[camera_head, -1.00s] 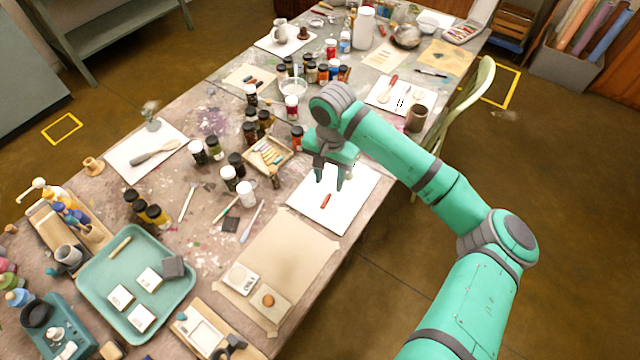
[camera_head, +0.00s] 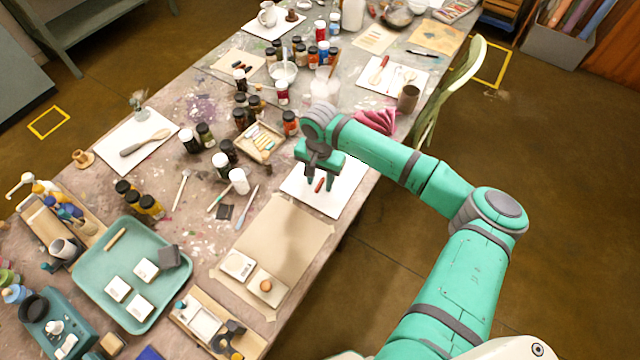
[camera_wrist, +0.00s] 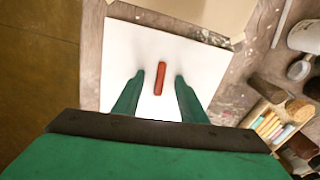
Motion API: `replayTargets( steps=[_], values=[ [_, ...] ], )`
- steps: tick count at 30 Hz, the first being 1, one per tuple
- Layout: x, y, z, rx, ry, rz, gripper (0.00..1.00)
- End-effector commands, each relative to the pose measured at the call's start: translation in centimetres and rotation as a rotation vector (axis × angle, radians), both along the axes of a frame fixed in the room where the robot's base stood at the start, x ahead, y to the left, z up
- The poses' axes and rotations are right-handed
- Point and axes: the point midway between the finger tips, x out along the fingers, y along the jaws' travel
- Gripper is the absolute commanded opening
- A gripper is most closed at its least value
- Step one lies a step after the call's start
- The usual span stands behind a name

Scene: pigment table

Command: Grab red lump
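A small red stick-shaped lump (camera_head: 319,185) lies on a white sheet (camera_head: 345,190) near the table's right edge. In the wrist view the red lump (camera_wrist: 160,78) lies lengthwise between my two fingertips, with white sheet showing on both sides of it. My gripper (camera_head: 318,181) is open, pointing down over the lump, and its fingers do not touch it. I cannot tell exactly how high the fingertips are above the sheet. A round orange-brown lump (camera_head: 265,285) sits on a pale tile on the brown paper, apart from my gripper.
A wooden tray of pastel sticks (camera_head: 259,143) and several paint jars (camera_head: 239,181) stand left of my gripper. Brown paper (camera_head: 290,235) lies nearer. A pink cloth (camera_head: 377,121) lies behind my forearm. A teal tray (camera_head: 173,288) holds white blocks.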

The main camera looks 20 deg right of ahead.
Motion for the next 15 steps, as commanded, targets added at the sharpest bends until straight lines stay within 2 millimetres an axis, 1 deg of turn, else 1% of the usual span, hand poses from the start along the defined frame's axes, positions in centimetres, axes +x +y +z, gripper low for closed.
replayTargets(
  steps=[6,7,12,15],
  values=[
    [-0.01,-0.01,-0.22,-0.001,0.001,0.000,0.38],
    [-0.01,0.00,-0.22,-0.001,0.001,0.000,0.33],
    [-0.01,0.09,-0.26,-0.001,0.001,0.002,0.17],
    [-0.01,0.16,-0.28,0.000,0.001,0.003,0.12]
  ],
)
